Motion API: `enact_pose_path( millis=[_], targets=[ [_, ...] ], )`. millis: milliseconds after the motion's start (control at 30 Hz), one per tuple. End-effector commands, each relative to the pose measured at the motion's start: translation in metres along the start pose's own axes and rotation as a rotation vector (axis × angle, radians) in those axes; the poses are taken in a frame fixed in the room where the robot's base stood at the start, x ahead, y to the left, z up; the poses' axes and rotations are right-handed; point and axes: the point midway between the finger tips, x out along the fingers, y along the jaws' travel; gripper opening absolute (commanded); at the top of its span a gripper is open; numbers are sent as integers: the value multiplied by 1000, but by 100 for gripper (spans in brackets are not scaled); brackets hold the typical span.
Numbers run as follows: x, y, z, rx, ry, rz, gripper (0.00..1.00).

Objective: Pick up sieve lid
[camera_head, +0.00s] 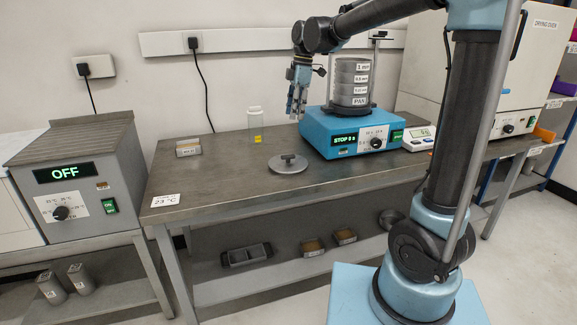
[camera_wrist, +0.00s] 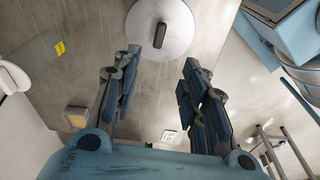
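The sieve lid (camera_head: 289,165) is a flat grey disc with a dark knob on top. It lies on the table, left of the blue sieve shaker (camera_head: 340,142). In the wrist view the lid (camera_wrist: 183,42) shows at the top centre, its dark handle bar between the lines of the two fingers. My gripper (camera_head: 297,112) is above the table behind the lid, pointing down, apart from it. In the wrist view my gripper (camera_wrist: 160,62) has its fingers spread wide, with nothing between them.
A stack of sieves (camera_head: 351,82) stands on the shaker, close to the right of my gripper. A scale (camera_head: 418,139) sits right of the shaker. The table front is clear.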

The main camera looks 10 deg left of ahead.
Motion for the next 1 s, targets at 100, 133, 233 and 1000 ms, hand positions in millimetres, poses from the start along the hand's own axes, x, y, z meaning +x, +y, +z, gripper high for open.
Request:
enact_pose_path(
  millis=[100,133,233,1000],
  targets=[
    [17,0,0,-2,0,0,40],
    [22,0,0,-2,0,0,40],
    [39,0,0,-2,0,0,40],
    [130,1,1,1,0,0,40]
  ],
)
